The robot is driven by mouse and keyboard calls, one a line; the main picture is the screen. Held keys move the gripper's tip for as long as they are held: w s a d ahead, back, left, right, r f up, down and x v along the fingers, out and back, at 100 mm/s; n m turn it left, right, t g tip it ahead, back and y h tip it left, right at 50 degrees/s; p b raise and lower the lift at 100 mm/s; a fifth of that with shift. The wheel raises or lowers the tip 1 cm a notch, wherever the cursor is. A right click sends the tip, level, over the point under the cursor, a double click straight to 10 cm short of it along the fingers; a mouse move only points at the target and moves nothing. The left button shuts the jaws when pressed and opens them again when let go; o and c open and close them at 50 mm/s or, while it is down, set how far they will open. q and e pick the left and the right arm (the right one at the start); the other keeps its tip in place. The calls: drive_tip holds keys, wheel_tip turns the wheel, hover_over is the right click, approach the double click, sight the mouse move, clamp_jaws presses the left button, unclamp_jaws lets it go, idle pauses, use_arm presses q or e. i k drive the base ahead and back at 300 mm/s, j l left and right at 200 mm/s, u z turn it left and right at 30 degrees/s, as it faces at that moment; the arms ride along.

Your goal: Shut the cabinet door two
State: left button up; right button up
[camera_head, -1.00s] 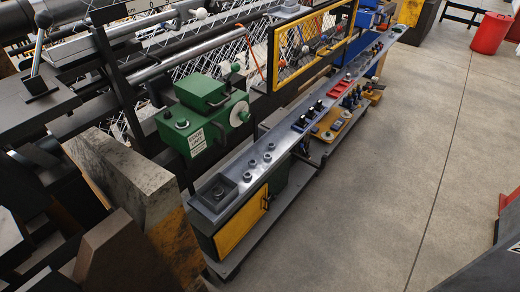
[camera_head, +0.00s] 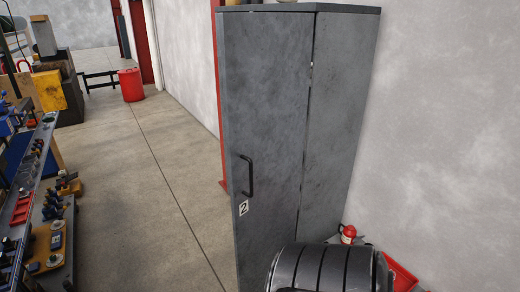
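A tall grey metal cabinet stands against the pale wall, right of centre. Its door two (camera_head: 275,120) faces me and bears a white label "2" (camera_head: 243,208) low near its left edge. A dark bar handle (camera_head: 247,176) sits just above the label. Light spots show along the seam at the door's right edge, next to the grey side panel (camera_head: 340,110). The door's top runs close under the cabinet top (camera_head: 345,9); I cannot tell whether it stands slightly ajar. Neither of my grippers is in view.
A dark ribbed drum-like object (camera_head: 325,268) is low in front of the cabinet. A red fire extinguisher (camera_head: 348,234) and a red tray (camera_head: 403,275) are to its right. A machine bench (camera_head: 30,180) lines the left. Concrete floor (camera_head: 135,200) between is clear.

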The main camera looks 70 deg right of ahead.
sight(265, 57)
drive_tip(key=z, duration=2.3)
